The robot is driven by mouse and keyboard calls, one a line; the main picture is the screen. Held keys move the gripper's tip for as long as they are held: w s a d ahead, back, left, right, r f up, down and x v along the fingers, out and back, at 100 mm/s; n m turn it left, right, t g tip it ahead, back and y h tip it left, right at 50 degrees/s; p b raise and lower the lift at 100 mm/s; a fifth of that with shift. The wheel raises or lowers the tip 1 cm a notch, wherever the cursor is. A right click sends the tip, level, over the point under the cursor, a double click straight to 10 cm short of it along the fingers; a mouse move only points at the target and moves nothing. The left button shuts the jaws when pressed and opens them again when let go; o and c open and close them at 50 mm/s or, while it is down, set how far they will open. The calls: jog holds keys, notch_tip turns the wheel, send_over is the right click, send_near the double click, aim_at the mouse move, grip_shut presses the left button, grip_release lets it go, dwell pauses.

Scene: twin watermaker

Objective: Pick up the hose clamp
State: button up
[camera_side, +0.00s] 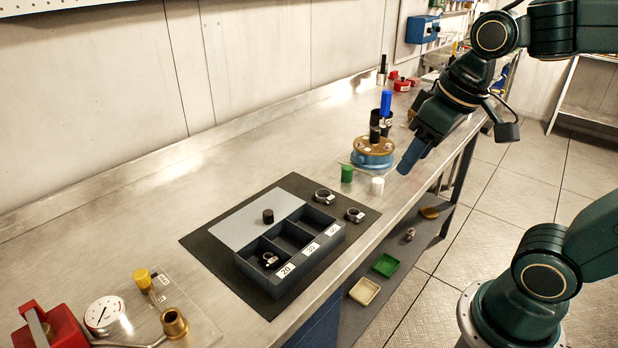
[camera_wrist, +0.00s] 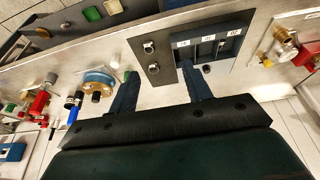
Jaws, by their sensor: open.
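Two metal hose clamps lie on the dark mat (camera_side: 205,243), beyond the tray's right end: one farther back (camera_side: 324,196), one nearer the bench edge (camera_side: 355,214). They also show in the wrist view, one higher (camera_wrist: 149,47) and one lower (camera_wrist: 153,69). A third clamp (camera_side: 270,259) sits in the compartment marked 20 of the divided tray (camera_side: 292,285). My gripper (camera_side: 408,163) is open and empty, above the bench's front edge, right of and apart from the clamps. In the wrist view its fingers (camera_wrist: 158,72) stand wide apart.
A green cap (camera_side: 347,173), a white cap (camera_side: 377,186) and a blue-and-brown round part (camera_side: 372,154) stand near my gripper. A gauge (camera_side: 104,314) and red block (camera_side: 50,328) are at front left. The bench behind the mat is clear.

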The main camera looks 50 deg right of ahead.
jog(key=w+d+f+g, duration=0.2)
jog(key=w+f, duration=0.1)
jog(key=w, duration=0.4)
jog(key=w+d+f+g, duration=0.2)
jog(key=w+d+f, duration=0.1)
jog(key=w, duration=0.4)
jog(key=shift+d+f, duration=0.25)
jog(key=shift+f, duration=0.5)
send_over(355, 215)
jog(key=w+d, duration=0.1)
jog(key=shift+f, duration=4.35)
jog(key=shift+s+f, duration=0.1)
jog(key=shift+f, duration=2.45)
jog(key=c, duration=1.1)
